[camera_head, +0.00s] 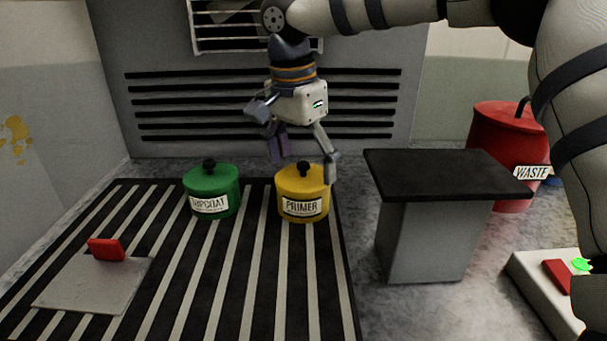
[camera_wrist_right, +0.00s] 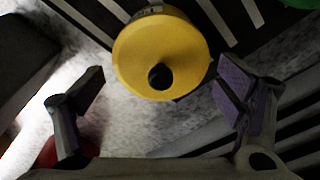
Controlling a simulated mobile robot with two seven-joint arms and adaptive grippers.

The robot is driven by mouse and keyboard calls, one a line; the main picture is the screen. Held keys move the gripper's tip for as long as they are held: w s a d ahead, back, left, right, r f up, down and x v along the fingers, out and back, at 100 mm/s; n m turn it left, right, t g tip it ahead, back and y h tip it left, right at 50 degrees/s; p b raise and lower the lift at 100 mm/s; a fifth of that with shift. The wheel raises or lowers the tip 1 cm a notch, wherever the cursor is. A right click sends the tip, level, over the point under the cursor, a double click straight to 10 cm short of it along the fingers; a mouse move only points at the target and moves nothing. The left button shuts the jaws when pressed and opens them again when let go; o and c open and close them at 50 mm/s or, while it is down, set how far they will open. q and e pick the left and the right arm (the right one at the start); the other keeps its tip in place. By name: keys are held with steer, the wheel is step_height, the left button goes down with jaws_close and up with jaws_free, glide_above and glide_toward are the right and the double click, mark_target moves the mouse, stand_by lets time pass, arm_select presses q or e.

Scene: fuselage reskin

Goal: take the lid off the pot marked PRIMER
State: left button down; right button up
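The yellow pot marked PRIMER (camera_head: 303,206) stands on the striped grating, with its yellow lid (camera_head: 290,180) on and a black knob (camera_head: 303,168) on top. My right gripper (camera_head: 303,168) is open and empty, pointing down at the pot, its fingers spread behind and beside the lid. In the right wrist view the lid (camera_wrist_right: 150,50) and its knob (camera_wrist_right: 160,76) show ahead of and between the spread fingers (camera_wrist_right: 160,88), not touching them. A green pot (camera_head: 212,190) with a label partly reading TOPCOAT stands to the left, lid on. My left gripper is not in view.
A dark-topped stand (camera_head: 445,174) is right of the grating. A red bin marked WASTE (camera_head: 500,135) is behind it. A louvred wall (camera_head: 150,105) is close behind the pots.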

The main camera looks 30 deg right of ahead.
steer(key=shift+f, duration=0.1)
jaws_close()
